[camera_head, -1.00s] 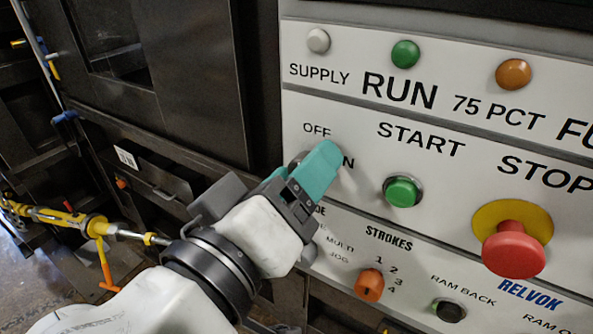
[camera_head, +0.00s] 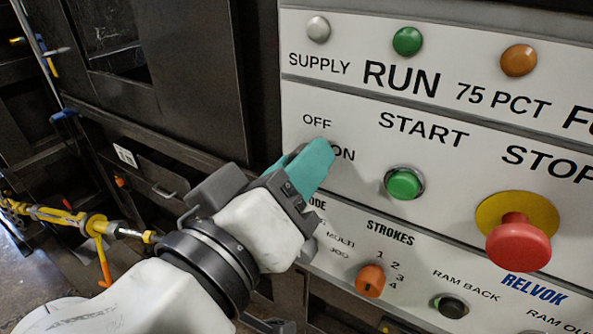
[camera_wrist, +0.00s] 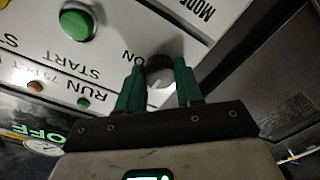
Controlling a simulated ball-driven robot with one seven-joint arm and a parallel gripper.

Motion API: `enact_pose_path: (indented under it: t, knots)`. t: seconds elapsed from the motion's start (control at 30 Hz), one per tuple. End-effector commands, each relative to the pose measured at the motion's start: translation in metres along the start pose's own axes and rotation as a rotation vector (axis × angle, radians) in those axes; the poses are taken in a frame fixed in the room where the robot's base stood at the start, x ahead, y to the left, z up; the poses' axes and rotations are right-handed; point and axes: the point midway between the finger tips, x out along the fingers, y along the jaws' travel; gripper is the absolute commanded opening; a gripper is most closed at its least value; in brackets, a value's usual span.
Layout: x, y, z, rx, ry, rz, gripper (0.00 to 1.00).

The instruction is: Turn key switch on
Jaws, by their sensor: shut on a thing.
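The key switch (camera_wrist: 158,72) shows in the wrist view as a round, dark grey and light piece on the white panel, between my two teal fingers. My gripper (camera_wrist: 158,84) is shut on it, with a finger on either side. In the head view my gripper (camera_head: 314,162) comes from the lower left, and its fingers reach the panel just below the OFF label (camera_head: 317,121) and left of the ON label (camera_head: 342,153). There the fingers hide the switch. I cannot tell which way the switch points.
The green START button (camera_head: 404,184) and red STOP button (camera_head: 518,242) stick out to the right of my gripper. The orange STROKES knob (camera_head: 370,280) and black RAM BACK button (camera_head: 451,307) sit lower. Supply (camera_head: 318,30), RUN (camera_head: 407,41) and 75 PCT (camera_head: 518,60) lamps line the top.

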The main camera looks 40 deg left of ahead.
Motion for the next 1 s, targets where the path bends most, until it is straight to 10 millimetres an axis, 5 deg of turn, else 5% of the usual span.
enact_pose_path:
  t: [1.0]
  knots:
    - [-0.0003,-0.0024,0.0036,0.839,0.022,0.020,0.05]
